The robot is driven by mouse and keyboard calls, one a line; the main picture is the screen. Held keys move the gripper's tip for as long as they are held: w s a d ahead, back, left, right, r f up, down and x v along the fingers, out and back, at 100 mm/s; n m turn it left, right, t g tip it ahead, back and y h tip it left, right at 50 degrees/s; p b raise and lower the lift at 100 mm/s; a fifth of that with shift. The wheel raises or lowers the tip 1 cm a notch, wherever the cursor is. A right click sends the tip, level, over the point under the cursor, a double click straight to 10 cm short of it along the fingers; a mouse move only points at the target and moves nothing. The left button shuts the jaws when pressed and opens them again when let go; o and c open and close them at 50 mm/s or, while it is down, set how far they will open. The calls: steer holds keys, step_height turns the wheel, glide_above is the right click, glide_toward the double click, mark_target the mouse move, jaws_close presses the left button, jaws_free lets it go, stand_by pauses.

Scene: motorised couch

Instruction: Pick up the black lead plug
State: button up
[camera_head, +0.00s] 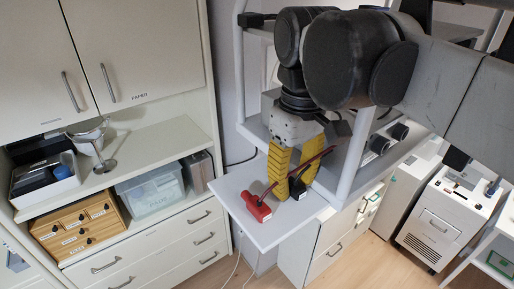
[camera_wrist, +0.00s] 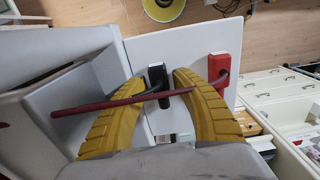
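The black lead plug (camera_wrist: 157,76) rests on the pale pull-out shelf (camera_wrist: 118,38). In the wrist view it lies between the two yellow fingertips of my gripper (camera_wrist: 158,78), with a small gap on each side. The gripper is open and points down over the shelf. In the head view my gripper (camera_head: 287,186) partly hides the black plug (camera_head: 298,189). A red lead plug (camera_head: 258,208) lies to its left on the shelf; it also shows to the right in the wrist view (camera_wrist: 226,66). A red lead (camera_wrist: 115,102) crosses in front of the fingers.
The shelf (camera_head: 262,236) has bare room at its front. A white frame post (camera_head: 357,150) stands close right of my gripper. A cabinet with a clear bin (camera_head: 152,192) and wooden drawers (camera_head: 80,222) is on the left. A white machine (camera_head: 445,215) stands at right.

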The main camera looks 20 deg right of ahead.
jaws_close()
